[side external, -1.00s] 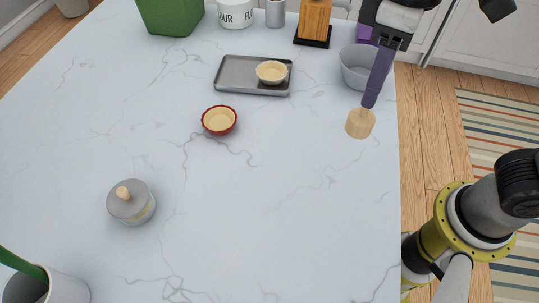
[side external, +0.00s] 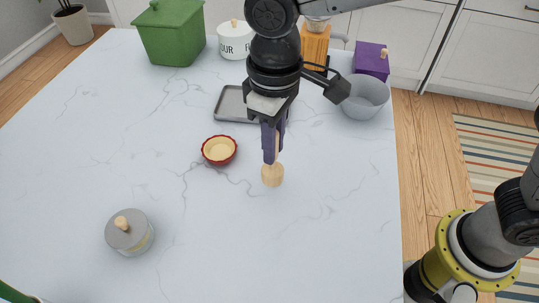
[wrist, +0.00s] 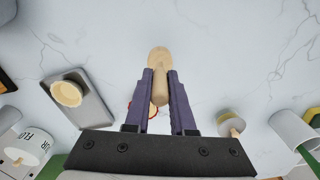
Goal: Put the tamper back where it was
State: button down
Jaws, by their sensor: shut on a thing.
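The tamper is pale wood with a round, wide end and a narrower handle. Its wide end (side external: 272,176) shows below my gripper (side external: 272,153) in the side view, above the open marble right of the red-rimmed tart dish (side external: 219,150); I cannot tell whether it touches the counter. In the wrist view, the tamper's handle (wrist: 160,88) lies between the two purple fingers of my gripper (wrist: 160,78), which is shut on it. The red-rimmed dish is mostly hidden behind the tamper there.
A grey tray (side external: 232,105) is partly hidden behind my arm; its pale dish (wrist: 66,93) shows in the wrist view. A grey bowl (side external: 364,98) and purple box (side external: 371,60) stand at the back right. A lidded jar (side external: 130,232) stands front left. The front middle is clear.

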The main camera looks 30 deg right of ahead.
jog(key=shift+w+a+f, duration=0.15)
jog(key=shift+f, duration=0.85)
jog(key=shift+w+a+f, duration=0.1)
jog(key=shift+f, duration=0.85)
jog(key=c, duration=0.8)
grip_release()
jog(key=shift+f, duration=0.15)
jog(key=shift+o, duration=0.2)
notch_tip(320, 180, up, 12)
jog(key=shift+r, duration=0.2)
jog(key=shift+d, duration=0.1)
